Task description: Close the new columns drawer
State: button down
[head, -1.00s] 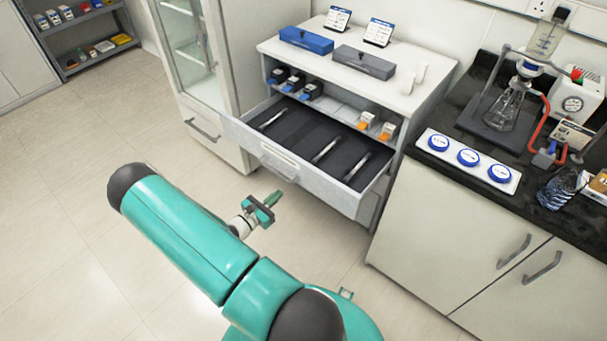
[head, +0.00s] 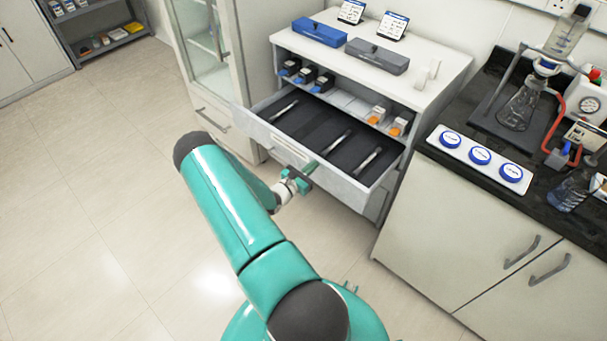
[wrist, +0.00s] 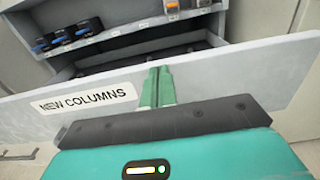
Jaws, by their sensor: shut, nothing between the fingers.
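The new columns drawer (head: 376,186) is pulled out from the white cabinet in the head view. It holds several thin columns on a dark lining. In the wrist view the front of the drawer (wrist: 222,78) crosses the picture, with a "NEW COLUMNS" label (wrist: 88,103) left of the fingers. My gripper (head: 309,168) is shut and empty, at the drawer's front. Its green fingers (wrist: 158,84) overlap the upper edge of the front panel in the wrist view. I cannot tell whether they touch it.
Boxes with blue (head: 308,78) and orange (head: 398,126) parts stand on the shelf above the drawer. A blue case (head: 320,33) and a grey case (head: 377,57) lie on top. A dark counter with glassware (head: 520,108) is at right. The floor at left is clear.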

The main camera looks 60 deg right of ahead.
jog(key=shift+d, duration=0.3)
